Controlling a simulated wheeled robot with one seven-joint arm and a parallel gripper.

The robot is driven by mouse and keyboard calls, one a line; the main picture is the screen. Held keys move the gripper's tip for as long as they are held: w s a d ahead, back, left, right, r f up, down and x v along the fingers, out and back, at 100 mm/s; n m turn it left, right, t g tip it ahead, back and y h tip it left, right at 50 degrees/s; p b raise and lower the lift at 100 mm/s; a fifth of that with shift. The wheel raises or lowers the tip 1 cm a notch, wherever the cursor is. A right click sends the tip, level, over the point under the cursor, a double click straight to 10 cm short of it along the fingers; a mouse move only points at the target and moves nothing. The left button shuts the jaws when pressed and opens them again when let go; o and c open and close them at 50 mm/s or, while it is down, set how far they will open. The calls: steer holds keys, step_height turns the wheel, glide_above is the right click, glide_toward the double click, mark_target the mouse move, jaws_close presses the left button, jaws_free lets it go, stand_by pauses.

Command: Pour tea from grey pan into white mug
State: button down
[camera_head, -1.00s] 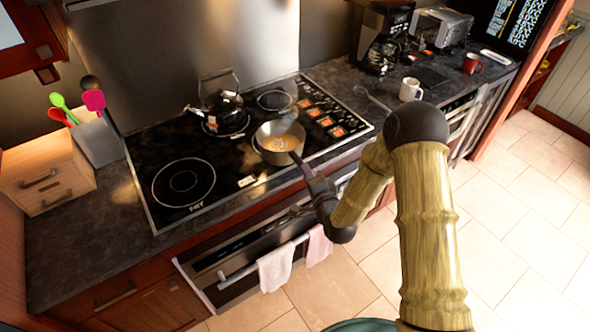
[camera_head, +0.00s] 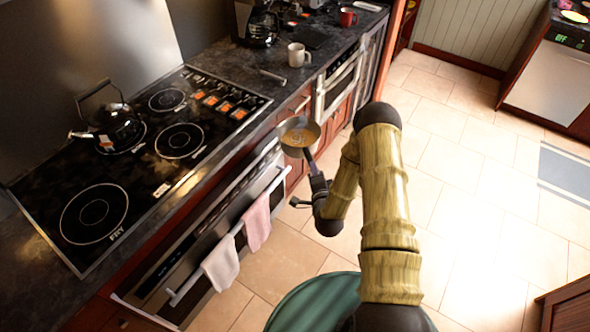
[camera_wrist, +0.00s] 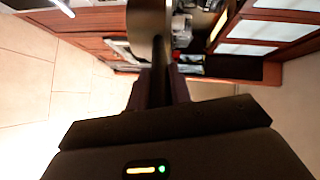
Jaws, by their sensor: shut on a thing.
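The grey pan (camera_head: 299,148) with brown tea (camera_head: 298,137) in it hangs in the air in front of the counter edge, off the stove, and looks about level. My gripper (camera_head: 318,184) is shut on the pan's handle. In the wrist view my gripper (camera_wrist: 161,88) closes around the dark handle, and part of the pan (camera_wrist: 149,18) shows at the top. The white mug (camera_head: 297,54) stands upright on the dark counter, behind the pan and apart from it. The inside of the mug is hard to make out.
A kettle (camera_head: 112,125) stands on the stove (camera_head: 150,200) at left. A spoon-like utensil (camera_head: 272,75) lies beside the mug. A coffee maker (camera_head: 258,25) and a red mug (camera_head: 347,17) stand farther back. Towels (camera_head: 256,223) hang on the oven handle. The floor (camera_head: 450,180) at right is clear.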

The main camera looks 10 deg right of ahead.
steer(key=shift+w+d+f, duration=0.1)
steer(key=shift+d+f, duration=0.05)
steer(key=shift+d, duration=0.4)
steer(key=shift+a+f+b, duration=0.15)
steer(key=shift+f+b, duration=0.65)
steer(key=shift+b, duration=0.05)
steer(key=shift+r, duration=0.1)
